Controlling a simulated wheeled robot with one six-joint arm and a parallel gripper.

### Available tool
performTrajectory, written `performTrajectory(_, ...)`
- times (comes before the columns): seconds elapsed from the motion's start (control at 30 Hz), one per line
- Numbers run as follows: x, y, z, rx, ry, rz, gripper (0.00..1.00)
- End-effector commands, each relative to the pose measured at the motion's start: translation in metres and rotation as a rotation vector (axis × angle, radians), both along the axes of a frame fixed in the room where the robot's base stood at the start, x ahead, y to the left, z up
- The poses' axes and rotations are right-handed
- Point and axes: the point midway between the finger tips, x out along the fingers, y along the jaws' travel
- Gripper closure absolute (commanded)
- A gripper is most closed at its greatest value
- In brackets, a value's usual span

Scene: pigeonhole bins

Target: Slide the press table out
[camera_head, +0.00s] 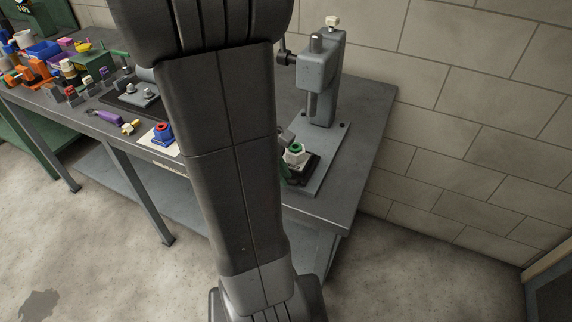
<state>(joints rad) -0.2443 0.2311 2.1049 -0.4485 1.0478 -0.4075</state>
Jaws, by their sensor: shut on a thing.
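A grey arbor press (318,75) stands at the right end of the workbench on a flat grey base plate (325,160). At the front of the base is the dark press table (306,170). It bears a pale block (298,157) with a green ring (295,147) on top. The table's left part is hidden behind my arm. A green piece shows at the arm's edge beside it; I cannot tell what it is. My arm fills the middle of the view and hides my gripper, so its contact with the table is not visible.
The workbench (365,105) stands against a block wall. To the left are a blue and red part (163,132) on a pale plate, a purple-handled tool (104,117), and several coloured parts and bins. Open floor lies in front.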

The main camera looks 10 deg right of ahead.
Motion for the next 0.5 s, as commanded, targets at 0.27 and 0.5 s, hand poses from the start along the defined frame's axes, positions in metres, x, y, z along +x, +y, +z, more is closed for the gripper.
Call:
performTrajectory(0.27, 0.0008, 0.0, 0.0007, 0.0, -0.002, 0.0, 0.78)
performTrajectory(0.5, 0.0007, -0.0001, 0.0003, 0.0, -0.001, 0.001, 0.66)
